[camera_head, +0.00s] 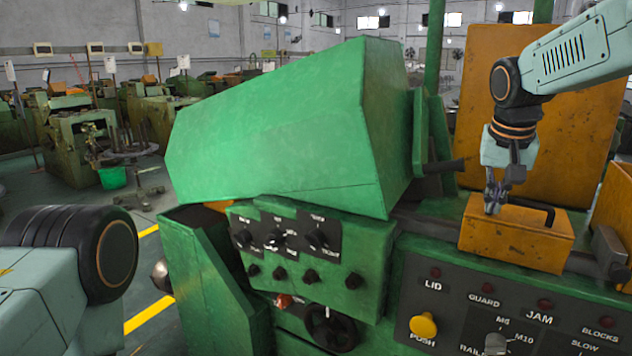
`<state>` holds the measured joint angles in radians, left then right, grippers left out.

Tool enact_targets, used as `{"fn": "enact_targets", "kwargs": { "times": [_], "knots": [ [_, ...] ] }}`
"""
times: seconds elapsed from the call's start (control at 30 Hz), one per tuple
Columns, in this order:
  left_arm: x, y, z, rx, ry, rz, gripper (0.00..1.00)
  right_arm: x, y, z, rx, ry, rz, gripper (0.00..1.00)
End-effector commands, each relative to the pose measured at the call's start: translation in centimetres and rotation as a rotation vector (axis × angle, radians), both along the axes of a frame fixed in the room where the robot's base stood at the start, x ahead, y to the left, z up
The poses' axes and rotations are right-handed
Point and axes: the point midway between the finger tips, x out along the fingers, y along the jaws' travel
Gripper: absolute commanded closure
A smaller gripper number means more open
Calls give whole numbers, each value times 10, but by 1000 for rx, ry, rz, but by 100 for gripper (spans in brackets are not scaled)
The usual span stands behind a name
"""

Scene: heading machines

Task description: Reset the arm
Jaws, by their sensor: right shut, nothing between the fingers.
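My right arm (575,55) comes in from the upper right, its forearm bent down at the wrist. My right gripper (494,200) points down and is shut and empty. It shows in front of the orange box (515,240) with a black handle (535,206), close to its top left part; I cannot tell whether it touches the box. My left arm shows only as a pale green link with a black joint (110,255) at the lower left. The left gripper is out of the frame.
The green heading machine (290,140) fills the middle, its knob panel (300,240) below. A label panel with a yellow push button (423,326) is at lower right. An orange plate (535,110) stands behind the right gripper. Other machines and a green bucket (112,177) are at left.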

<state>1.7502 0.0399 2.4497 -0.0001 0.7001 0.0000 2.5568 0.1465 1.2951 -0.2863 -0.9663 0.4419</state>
Motion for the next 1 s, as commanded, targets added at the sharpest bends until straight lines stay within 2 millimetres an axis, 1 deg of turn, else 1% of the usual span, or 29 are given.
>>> {"fn": "enact_targets", "kwargs": {
  "times": [0.03,0.07,0.1,0.17,0.2,0.27,0.3,0.37,0.4,0.47,0.5,0.57,0.6,0.67,0.7,0.77,0.8,0.87,0.9,0.97,1.0],
  "knots": [
    [0,0,-10,0,0,0,57,-2,5,-33,4,20,20,100],
    [0,0,-13,0,0,0,57,-3,8,-48,6,25,32,100],
    [0,0,-17,0,0,0,57,-4,12,-69,12,32,47,100],
    [0,0,-23,0,0,0,57,-7,18,-100,19,43,70,100],
    [0,0,-27,0,1,0,57,-10,22,-121,23,50,85,100],
    [-1,0,-32,0,1,0,57,-16,28,-151,31,61,105,100],
    [-1,0,-36,0,1,0,57,-20,32,-172,38,68,118,100],
    [-1,0,-42,0,1,0,57,-28,37,-202,46,79,137,100],
    [-1,0,-46,0,1,0,57,-34,41,-222,51,87,150,100],
    [-1,0,-52,0,1,0,57,-44,46,-251,59,97,167,100],
    [-1,0,-56,0,1,0,57,-52,50,-271,66,105,178,100],
    [-1,0,-63,0,1,0,57,-64,55,-299,74,116,194,100],
    [-1,0,-67,0,1,0,57,-74,58,-318,79,123,204,100],
    [-1,0,-73,0,1,0,57,-88,63,-345,88,133,218,100],
    [-1,0,-77,0,0,0,57,-99,66,-363,93,141,227,100],
    [-1,0,-84,0,0,0,57,-116,70,-389,100,151,239,100],
    [-1,0,-88,0,1,0,57,-128,73,-406,105,158,248,100],
    [-1,0,-95,0,1,0,57,-148,77,-431,112,169,258,100],
    [-1,0,-99,0,1,0,57,-161,80,-446,116,177,265,100],
    [-1,0,-106,0,1,0,57,-183,83,-469,121,189,276,100],
    [-1,0,-111,0,1,0,57,-198,85,-484,123,197,282,100]
  ]
}}
